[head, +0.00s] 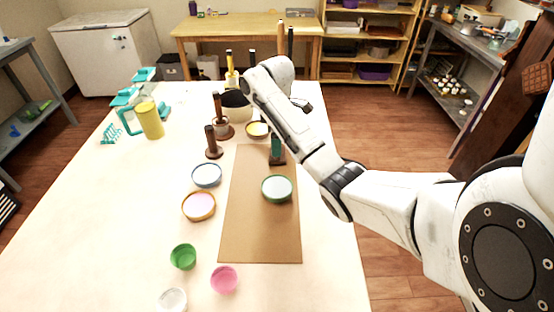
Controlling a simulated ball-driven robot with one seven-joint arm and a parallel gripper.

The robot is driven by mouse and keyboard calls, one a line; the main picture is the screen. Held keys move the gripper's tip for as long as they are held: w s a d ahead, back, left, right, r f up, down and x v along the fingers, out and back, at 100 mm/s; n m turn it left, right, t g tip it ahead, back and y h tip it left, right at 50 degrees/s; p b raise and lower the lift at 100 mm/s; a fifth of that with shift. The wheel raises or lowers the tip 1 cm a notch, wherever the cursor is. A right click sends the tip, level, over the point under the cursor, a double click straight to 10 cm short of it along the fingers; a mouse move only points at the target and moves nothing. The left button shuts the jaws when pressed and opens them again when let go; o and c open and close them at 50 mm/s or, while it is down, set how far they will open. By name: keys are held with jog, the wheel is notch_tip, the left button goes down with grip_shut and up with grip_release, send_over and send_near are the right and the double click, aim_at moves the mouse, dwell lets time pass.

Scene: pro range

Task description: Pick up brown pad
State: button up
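A brown pad (259,235), flat and rectangular, lies lengthwise on the pale table. A green-rimmed dish (277,189) rests on it, and a dark green stand (277,150) with a tall handle is at its far right part. My white arm reaches in from the right, passing above the pad's far right side, with its bend beyond the pad's far end. My gripper's fingers do not show; the arm hides that area, and I cannot tell whether they are open or shut.
Left of the pad are a blue-rimmed dish (207,175), an orange-rimmed dish (199,206), and green (183,257) and pink (224,279) cups. A brown-handled tool (213,143) and a yellow cylinder (150,120) stand farther back. The table's left side is mostly clear.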

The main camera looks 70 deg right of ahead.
aim_at(280, 160)
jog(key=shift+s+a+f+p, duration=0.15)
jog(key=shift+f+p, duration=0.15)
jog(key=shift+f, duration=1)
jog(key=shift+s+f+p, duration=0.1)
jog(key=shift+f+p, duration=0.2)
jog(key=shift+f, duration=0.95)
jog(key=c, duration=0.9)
